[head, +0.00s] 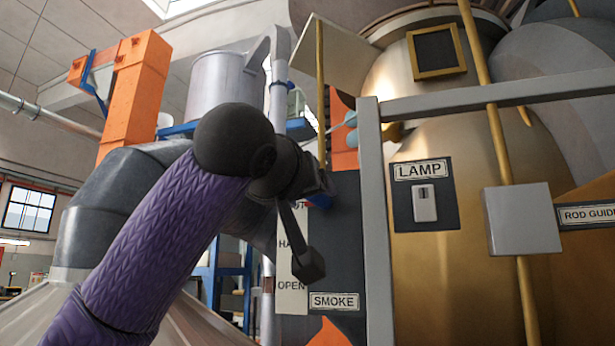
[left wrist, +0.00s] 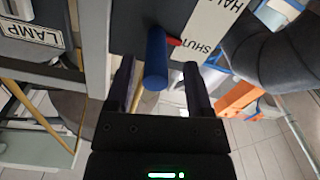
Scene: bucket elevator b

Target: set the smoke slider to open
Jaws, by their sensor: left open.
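The smoke slider is on a dark panel (head: 347,245) with a SMOKE label (head: 335,301). Its white scale strip (head: 292,286) reads HALF and OPEN below a partly hidden top word; the left wrist view shows SHUT there. In the left wrist view the blue slider knob (left wrist: 157,58) stands out from the panel, its red pointer (left wrist: 175,41) beside SHUT. My left gripper (left wrist: 160,72) is open, one finger on each side of the knob, with gaps showing. My right gripper is not in view.
A grey frame post (head: 377,220) stands just right of the smoke panel. Beyond it are a LAMP switch (head: 424,203), a brass rod (head: 505,160) with a grey block (head: 522,219), and a ROD GUIDE label (head: 588,215).

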